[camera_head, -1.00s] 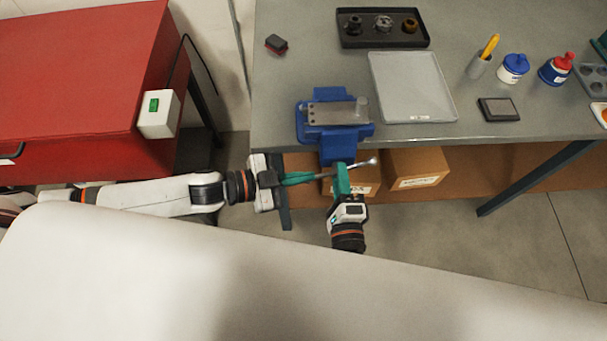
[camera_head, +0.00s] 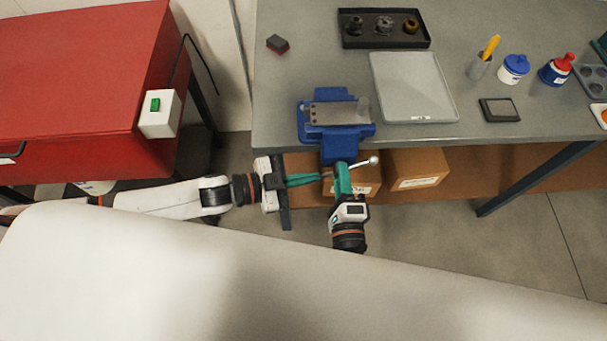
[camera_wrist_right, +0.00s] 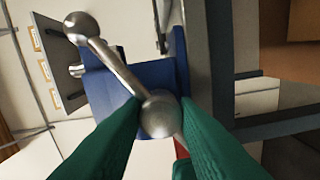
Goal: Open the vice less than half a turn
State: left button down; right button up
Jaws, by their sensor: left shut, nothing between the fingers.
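The blue vice (camera_head: 341,146) is fixed at the bench's front edge, with a grey metal top. Its silver handle bar has a ball end (camera_head: 374,160) to the right of my right gripper. My right gripper (camera_head: 342,168) is in front of the vice, pointing up at the handle. In the right wrist view its green fingers stand on either side of a silver ball (camera_wrist_right: 160,113) on the handle; I cannot tell whether they press on it. The bar runs up-left to another ball (camera_wrist_right: 81,27). My left gripper (camera_head: 316,177) is shut and empty, pointing right, its tip close beside my right gripper.
The grey bench (camera_head: 285,95) bears a black parts tray (camera_head: 384,44), a flat grey tray (camera_head: 412,90), a blue-capped bottle (camera_head: 514,68) and a red-capped bottle (camera_head: 556,70). Cardboard boxes (camera_head: 418,168) sit below. A red cabinet (camera_head: 75,80) stands at left.

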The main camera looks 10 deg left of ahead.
jog(key=o, duration=0.5)
jog(key=shift+w+d+r, duration=0.2)
jog(key=shift+d+r, duration=0.05)
jog(key=shift+r, duration=0.1)
pick_arm(q)
jog(key=shift+w+d+f, duration=0.15)
jog(key=shift+w+f, duration=0.05)
jog(key=shift+f, duration=0.1)
pick_arm(e)
jog(key=shift+a+f, duration=0.1)
jog(key=shift+f, duration=0.1)
